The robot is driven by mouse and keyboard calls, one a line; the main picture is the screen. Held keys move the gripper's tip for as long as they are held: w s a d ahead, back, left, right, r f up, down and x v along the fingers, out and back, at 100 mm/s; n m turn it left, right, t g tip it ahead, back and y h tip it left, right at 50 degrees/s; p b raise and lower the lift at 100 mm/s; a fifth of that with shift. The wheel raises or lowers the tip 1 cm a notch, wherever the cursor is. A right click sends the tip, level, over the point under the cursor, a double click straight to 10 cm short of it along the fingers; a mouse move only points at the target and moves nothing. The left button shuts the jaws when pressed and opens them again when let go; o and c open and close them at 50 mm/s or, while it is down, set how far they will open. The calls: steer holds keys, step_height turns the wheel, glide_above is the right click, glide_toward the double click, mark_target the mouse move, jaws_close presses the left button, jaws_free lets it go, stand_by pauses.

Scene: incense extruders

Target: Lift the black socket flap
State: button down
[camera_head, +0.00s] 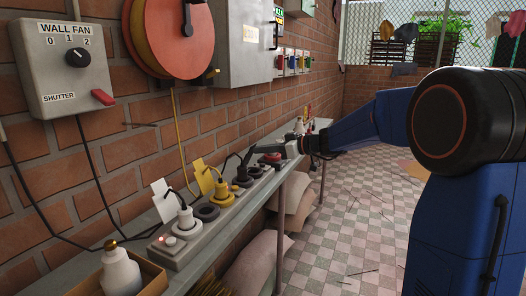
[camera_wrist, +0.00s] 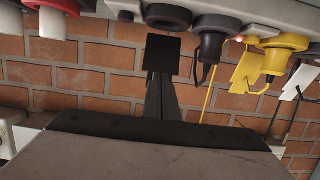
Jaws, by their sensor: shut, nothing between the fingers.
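My gripper (camera_wrist: 162,78) is shut and empty, its dark fingers pointing up the wrist view. At their tips shows a flat black square plate (camera_wrist: 162,54), which looks like the black flap; I cannot tell whether the fingers touch it. A dark grey plug (camera_wrist: 211,46) with a looped cord stands to its right, and a dark round socket (camera_wrist: 168,16) is above it. In the head view, my gripper (camera_head: 283,150) reaches left over the socket strip (camera_head: 175,256), just right of a black plug (camera_head: 242,176). The flap is hard to make out there.
A yellow plug (camera_head: 222,191) with a yellow plate (camera_head: 204,177) and a white plug (camera_head: 187,222) with a white plate (camera_head: 163,201) stand along the strip. A white bottle (camera_head: 120,270) stands in front. A brick wall (camera_head: 135,165) runs close behind; the tiled floor (camera_head: 345,225) is open.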

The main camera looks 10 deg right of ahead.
steer(key=shift+w+a+r, duration=0.2)
steer(key=shift+w+a, duration=0.25)
steer(key=shift+a, duration=0.15)
steer(key=shift+w+a+r, duration=0.2)
steer(key=shift+w+a, duration=0.25)
steer(key=shift+a, duration=0.1)
steer(key=shift+a, duration=0.15)
steer(key=shift+w+a, duration=0.7)
steer(key=shift+a, duration=0.15)
steer(key=shift+s+d, duration=0.1)
